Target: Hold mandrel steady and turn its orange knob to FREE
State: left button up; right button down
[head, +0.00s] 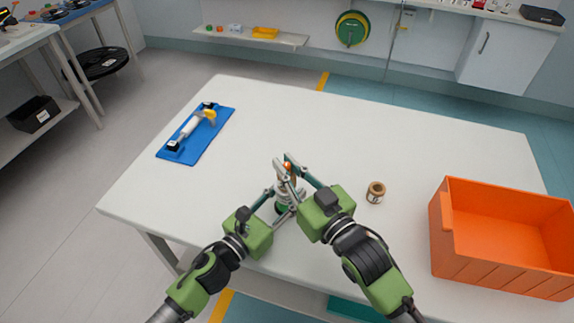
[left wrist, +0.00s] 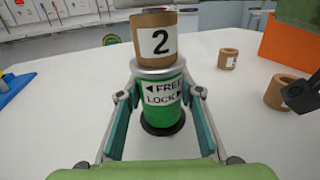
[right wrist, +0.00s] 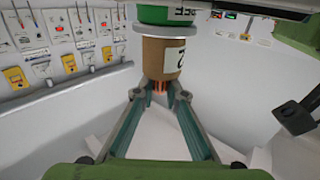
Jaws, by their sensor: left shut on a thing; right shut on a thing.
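The mandrel stands upright on the white table, its green body (left wrist: 162,112) and FREE/LOCK label with arrows showing in the left wrist view. A brown core marked 2 (left wrist: 153,40) sits on its grey flange. My left gripper (head: 281,202) is shut around the green body. The orange knob (right wrist: 160,87) is at the mandrel's top end, beyond the core, seen inverted in the right wrist view. My right gripper (right wrist: 160,96) is shut on the knob from above. The fingers partly hide the knob, and I cannot read its setting.
A loose brown core (head: 376,192) stands right of the grippers; a second one (left wrist: 279,92) shows in the left wrist view. An orange crate (head: 447,240) is at the right. A blue mat (head: 219,127) with a white and yellow device lies at the left. The table's back middle is clear.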

pick_arm(q)
jog(key=shift+s+d+f, duration=0.1)
jog(key=shift+d, duration=0.05)
pick_arm(e)
jog(key=shift+a+r+m+t+h, duration=0.1)
jog(key=shift+r+m+t+h, duration=0.1)
jog(key=shift+m+t+h, duration=0.65)
jog(key=shift+h, duration=0.55)
jog(key=shift+w+d+f+m, duration=0.1)
jog(key=shift+d+m, duration=0.1)
jog(key=shift+m, duration=0.05)
jog(key=c, duration=2)
grip_release()
jog(key=shift+f, duration=0.1)
jog(key=v, duration=1.2)
jog(key=shift+a, duration=0.1)
